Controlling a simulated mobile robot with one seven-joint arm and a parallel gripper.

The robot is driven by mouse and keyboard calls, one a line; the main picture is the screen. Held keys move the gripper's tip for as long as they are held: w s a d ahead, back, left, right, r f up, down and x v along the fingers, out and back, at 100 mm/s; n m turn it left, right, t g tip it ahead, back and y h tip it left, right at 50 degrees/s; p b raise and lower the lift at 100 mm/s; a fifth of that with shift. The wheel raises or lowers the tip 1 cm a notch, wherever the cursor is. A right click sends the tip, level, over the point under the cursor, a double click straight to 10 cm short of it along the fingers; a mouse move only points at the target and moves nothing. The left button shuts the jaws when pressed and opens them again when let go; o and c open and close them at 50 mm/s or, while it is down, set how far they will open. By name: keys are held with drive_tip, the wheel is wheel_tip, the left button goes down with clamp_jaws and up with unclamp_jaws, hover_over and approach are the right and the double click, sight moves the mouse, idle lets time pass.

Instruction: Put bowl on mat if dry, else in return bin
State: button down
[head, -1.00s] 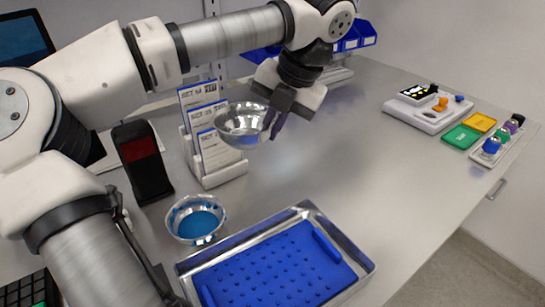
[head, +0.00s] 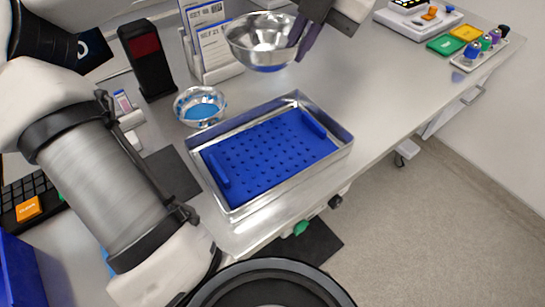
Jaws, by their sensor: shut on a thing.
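My gripper (head: 304,35) is at the top middle of the head view, shut on the rim of a shiny metal bowl (head: 262,42). The bowl is held upright in the air, above and behind the tray. Its inside looks bare metal; I cannot tell whether it is wet. A second, smaller metal bowl (head: 201,105) with blue contents stands on the bench left of the tray's back corner. A blue bin edge (head: 18,268) shows at the lower left; I cannot tell if it is the return bin.
A black device with a red screen (head: 146,58) and a card rack (head: 215,45) stand behind the small bowl. A keyboard (head: 35,205) is at left. Colored trays and vials (head: 478,48) sit at back right. Bench right of the tray is clear.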

drive_tip(key=s, duration=0.2)
approach(286, 153)
drive_tip(key=x, duration=0.5)
drive_tip(key=shift+a+f+b, duration=0.1)
drive_tip(key=shift+f+b, duration=0.05)
drive_tip(key=shift+b, duration=0.25)
drive_tip(key=shift+w+f, duration=0.1)
drive_tip(key=shift+f, duration=0.05)
drive_tip(key=c, duration=1.6)
unclamp_jaws()
drive_tip(key=b+v, duration=0.1)
drive_tip(key=v, duration=1.1)
drive_tip(key=shift+r, duration=0.2)
